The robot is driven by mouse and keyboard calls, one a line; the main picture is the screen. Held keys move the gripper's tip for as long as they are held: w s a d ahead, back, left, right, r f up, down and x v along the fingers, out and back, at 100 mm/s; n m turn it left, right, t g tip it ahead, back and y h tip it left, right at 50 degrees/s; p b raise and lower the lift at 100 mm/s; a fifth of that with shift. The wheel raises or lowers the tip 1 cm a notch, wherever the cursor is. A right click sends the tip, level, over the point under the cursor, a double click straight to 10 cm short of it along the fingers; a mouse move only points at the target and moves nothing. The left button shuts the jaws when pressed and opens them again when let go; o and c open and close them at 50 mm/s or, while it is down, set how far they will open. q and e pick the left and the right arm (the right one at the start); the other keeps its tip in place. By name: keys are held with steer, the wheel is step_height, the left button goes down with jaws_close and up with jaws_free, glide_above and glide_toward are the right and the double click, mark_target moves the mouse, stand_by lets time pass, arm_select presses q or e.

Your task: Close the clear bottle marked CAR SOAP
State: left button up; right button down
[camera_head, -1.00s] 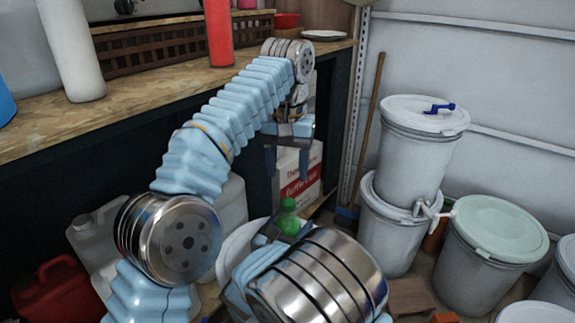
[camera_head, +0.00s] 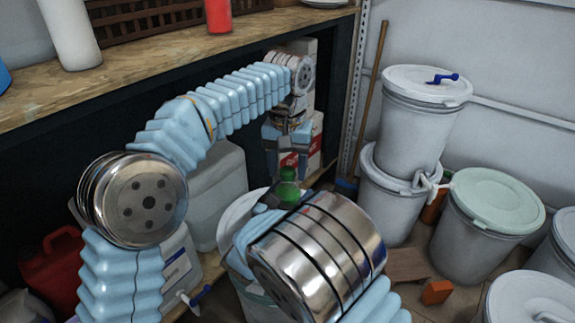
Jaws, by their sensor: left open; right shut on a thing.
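A green-topped thing (camera_head: 288,190) stands at the centre, behind my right wrist. It could be the clear bottle marked CAR SOAP, but no lettering on it shows and its lower body is hidden. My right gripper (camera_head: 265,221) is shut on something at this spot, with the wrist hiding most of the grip. My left gripper (camera_head: 288,160) is open just above the green top, its fingers pointing down on either side. Whether the fingers touch it, and whether the green part is a separate cap, I cannot tell.
A wooden shelf (camera_head: 130,83) runs along the left, with a red cylinder (camera_head: 218,15) on it. A white container (camera_head: 217,190) and red canister (camera_head: 52,272) stand below. Stacked white buckets (camera_head: 413,125) and a green-lidded bucket (camera_head: 495,225) stand right. A white round rim (camera_head: 235,212) is behind my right gripper.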

arm_select(q)
jaws_close()
steer(key=shift+o, duration=0.6)
jaws_free()
step_height(320, 180, up, 8)
steer(key=shift+f, duration=0.25)
